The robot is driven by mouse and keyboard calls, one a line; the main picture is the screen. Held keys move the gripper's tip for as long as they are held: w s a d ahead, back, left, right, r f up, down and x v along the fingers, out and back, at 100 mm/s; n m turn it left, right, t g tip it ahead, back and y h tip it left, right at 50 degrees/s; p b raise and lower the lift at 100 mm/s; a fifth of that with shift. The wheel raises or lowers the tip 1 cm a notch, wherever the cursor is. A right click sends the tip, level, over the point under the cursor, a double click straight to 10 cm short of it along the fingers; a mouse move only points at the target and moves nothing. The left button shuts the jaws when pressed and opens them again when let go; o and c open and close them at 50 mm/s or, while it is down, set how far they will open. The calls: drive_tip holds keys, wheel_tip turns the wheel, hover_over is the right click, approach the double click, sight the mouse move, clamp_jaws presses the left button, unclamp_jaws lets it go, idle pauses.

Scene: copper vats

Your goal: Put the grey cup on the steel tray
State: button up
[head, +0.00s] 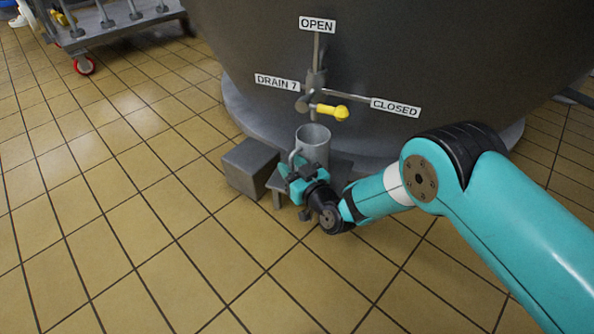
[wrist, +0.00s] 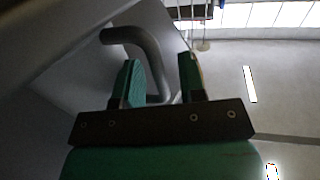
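The grey cup (head: 313,148) stands upright on a low grey stand (head: 278,186) beneath the drain valve in the head view. Its handle is on the near left side and shows in the wrist view as a curved grey bar (wrist: 154,55). My gripper (head: 294,172) is at the handle. In the wrist view my gripper's fingers (wrist: 160,82) are apart, one on each side of the handle, with gaps visible. My gripper and wrist hide part of the stand. I cannot make out a separate steel tray in either view.
A grey box (head: 250,167) stands left of the stand. A wheeled cart (head: 110,20) is at the upper left. The tiled floor in front is clear.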

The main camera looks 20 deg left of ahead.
drive_tip(key=p+v, duration=1.2)
drive_tip(key=p, duration=0.5)
drive_tip(key=shift+r, duration=0.15)
idle(1.1)
